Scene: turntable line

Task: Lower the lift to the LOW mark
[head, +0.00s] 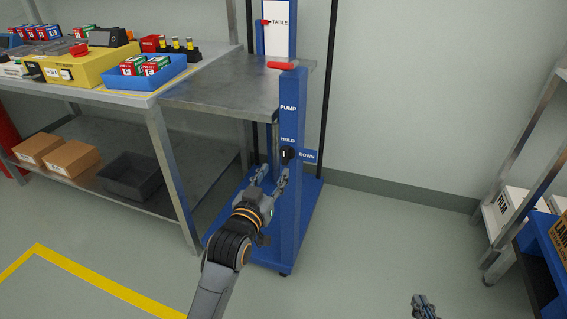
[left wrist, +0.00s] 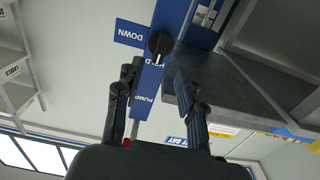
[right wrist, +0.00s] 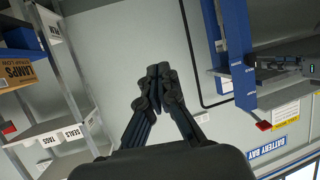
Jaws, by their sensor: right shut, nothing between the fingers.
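The blue lift (head: 292,215) stands beside the bench, its grey platform (head: 235,92) a little above the bench top's near edge. A red pointer (head: 266,21) is at the TABLE label (head: 280,22); I cannot make out a LOW mark. The black valve knob (head: 288,155) is on the post between the HOLD and DOWN labels; in the left wrist view the knob (left wrist: 161,43) has its white line toward HOLD. My left gripper (head: 272,174) is open, just short of the knob, apart from it. My right gripper (head: 424,303) is shut and empty, away from the lift; it also shows in the right wrist view (right wrist: 158,75).
A red-ended pump handle (head: 281,65) tops the post. The bench (head: 130,98) at left holds a yellow unit (head: 75,66) and a blue bin (head: 150,80). A shelf rack (head: 520,165) stands at right. The floor between lift and rack is clear.

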